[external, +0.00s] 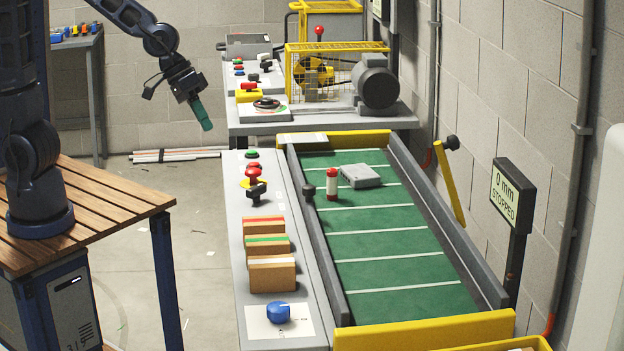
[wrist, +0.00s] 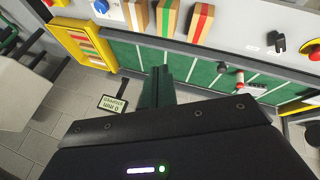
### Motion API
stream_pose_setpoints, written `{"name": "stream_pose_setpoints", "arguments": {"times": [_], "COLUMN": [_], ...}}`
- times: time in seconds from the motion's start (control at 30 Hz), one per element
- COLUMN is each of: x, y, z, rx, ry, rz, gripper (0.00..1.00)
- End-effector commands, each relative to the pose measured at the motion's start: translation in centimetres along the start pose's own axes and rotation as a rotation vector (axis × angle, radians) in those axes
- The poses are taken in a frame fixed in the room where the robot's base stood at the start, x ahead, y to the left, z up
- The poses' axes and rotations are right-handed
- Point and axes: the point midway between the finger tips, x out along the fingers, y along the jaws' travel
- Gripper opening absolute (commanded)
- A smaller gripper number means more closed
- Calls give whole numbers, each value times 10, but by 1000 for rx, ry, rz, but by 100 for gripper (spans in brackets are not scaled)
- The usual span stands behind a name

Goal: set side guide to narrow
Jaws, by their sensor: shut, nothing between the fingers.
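The conveyor has a green belt (external: 385,240) with white cross lines, between a left rail (external: 315,240) and a grey right rail (external: 440,215). A black knob (external: 309,190) stands at the left rail; it also shows in the wrist view (wrist: 222,67). A yellow lever (external: 447,185) with a black knob leans beyond the right rail. I cannot tell which part sets the side guide, nor its setting. My gripper (external: 206,120) has green fingers, shut and empty, in the air left of the conveyor, touching nothing. The fingers also show in the wrist view (wrist: 158,90).
A red-and-white cylinder (external: 332,185) and a grey box (external: 360,176) are on the belt. A sign (external: 511,193) reads "0 mm STOPPED".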

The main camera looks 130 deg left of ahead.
Motion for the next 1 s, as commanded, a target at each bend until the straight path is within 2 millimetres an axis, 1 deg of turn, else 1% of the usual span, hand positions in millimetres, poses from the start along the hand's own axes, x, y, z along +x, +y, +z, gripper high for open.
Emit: {"name": "stream_pose_setpoints", "arguments": {"times": [0.03,0.2,0.27,0.37,0.4,0.47,0.57,0.6,0.67,0.7,0.77,0.8,0.87,0.9,1.0], "x": [10,40,51,67,73,82,97,102,110,114,122,126,132,135,144], "y": [-10,-45,-59,-85,-96,-114,-145,-158,-179,-193,-214,-230,-252,-268,-303], "z": [-11,-48,-60,-80,-87,-98,-114,-120,-129,-134,-141,-145,-151,-154,-160], "rx": [-45,-199,-250,-338,-372,-424,-507,-540,-588,-621,-666,-698,-743,-771,-838], "ry": [12,70,92,131,147,172,216,234,261,281,309,328,358,379,425], "rz": [-14,-53,-68,-95,-106,-124,-155,-168,-188,-202,-224,-239,-262,-277,-313], "gripper": [0,0,0,0,0,0,0,0,0,0,0,0,0,0,0]}}
